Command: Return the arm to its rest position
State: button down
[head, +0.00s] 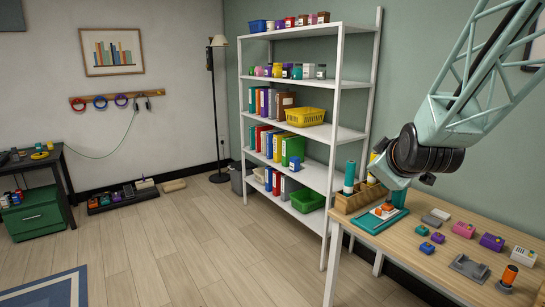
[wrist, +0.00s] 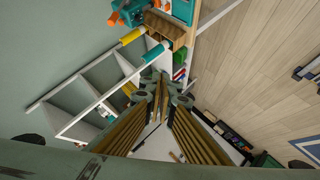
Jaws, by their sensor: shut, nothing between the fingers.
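My arm comes in from the upper right of the head view, a pale green lattice link ending in a dark wrist joint, held above the wooden workbench (head: 455,262). My gripper shows in the wrist view (wrist: 161,82); its fingers meet at the tips, shut and empty. In the head view the gripper's fingers are mostly hidden behind the wrist joint, so its exact height over the bench cannot be told.
On the bench are a wooden rack (head: 357,196), a teal tray (head: 378,219), several small boxes, a grey holder (head: 469,267) and an orange-topped piece (head: 508,276). A white shelf (head: 335,128) stands left of the arm.

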jog(key=s+a+m+g, duration=0.2)
jog(key=s+a, duration=0.1)
jog(key=s, duration=1.3)
jog(key=s+a+m+g+y, duration=0.1)
jog(key=s+a+m+g, duration=0.2)
jog(key=s, duration=1.3)
jog(key=s+a+m+g, duration=0.3)
jog(key=s, duration=1.4)
jog(key=shift+a+f+y, duration=0.2)
jog(key=shift+a+y, duration=0.1)
jog(key=shift+a, duration=0.05)
jog(key=c, duration=3.4)
grip_release()
